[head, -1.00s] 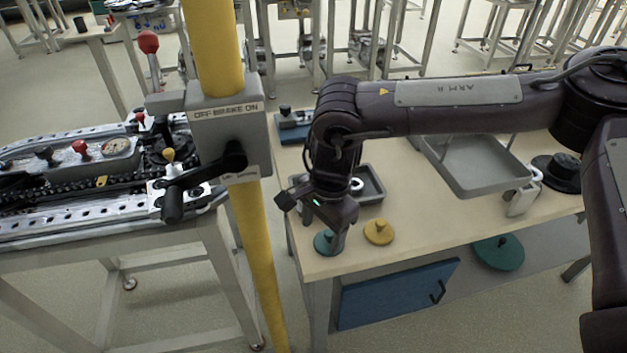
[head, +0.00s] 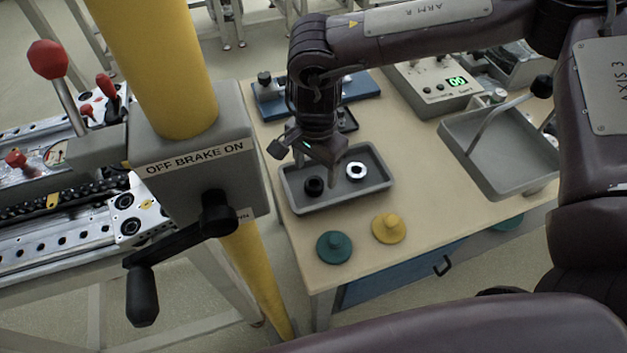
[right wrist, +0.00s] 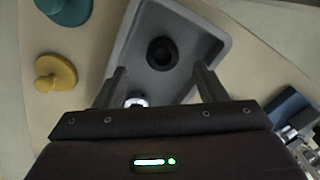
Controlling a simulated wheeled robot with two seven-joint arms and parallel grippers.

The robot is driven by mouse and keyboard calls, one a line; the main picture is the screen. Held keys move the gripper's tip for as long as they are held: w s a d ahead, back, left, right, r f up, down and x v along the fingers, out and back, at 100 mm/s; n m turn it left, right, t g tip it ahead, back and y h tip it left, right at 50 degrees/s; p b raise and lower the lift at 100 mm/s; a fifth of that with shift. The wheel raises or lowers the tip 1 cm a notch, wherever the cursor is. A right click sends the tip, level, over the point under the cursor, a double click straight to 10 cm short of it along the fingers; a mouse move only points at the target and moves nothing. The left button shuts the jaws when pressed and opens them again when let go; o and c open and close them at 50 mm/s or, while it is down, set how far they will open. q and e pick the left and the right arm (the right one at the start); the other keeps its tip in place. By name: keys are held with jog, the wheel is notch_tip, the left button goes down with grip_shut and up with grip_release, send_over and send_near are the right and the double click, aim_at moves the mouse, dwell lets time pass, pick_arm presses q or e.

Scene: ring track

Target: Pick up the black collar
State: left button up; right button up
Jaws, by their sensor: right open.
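The black collar (head: 314,186) lies in the left part of a small grey tray (head: 340,198) on the bench. In the right wrist view the black collar (right wrist: 162,53) shows as a dark ring on the tray floor, beyond my fingertips. My right gripper (head: 315,162) is above the tray, pointing down, open and empty, apart from the collar. My left gripper is not in view.
A green knobbed disc (head: 334,247) and a yellow one (head: 388,228) lie in front of the tray. A larger grey bin (head: 500,170) stands to the right. A yellow post with a brake box (head: 195,150) and crank stands close on the left.

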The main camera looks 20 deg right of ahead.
aim_at(314, 183)
jog(key=f, duration=0.2)
jog(key=f+p, duration=0.1)
jog(key=f, duration=0.1)
jog(key=shift+w+a, duration=0.1)
jog(key=shift+w, duration=0.1)
jog(key=shift+f, duration=0.3)
jog(key=c, duration=1.2)
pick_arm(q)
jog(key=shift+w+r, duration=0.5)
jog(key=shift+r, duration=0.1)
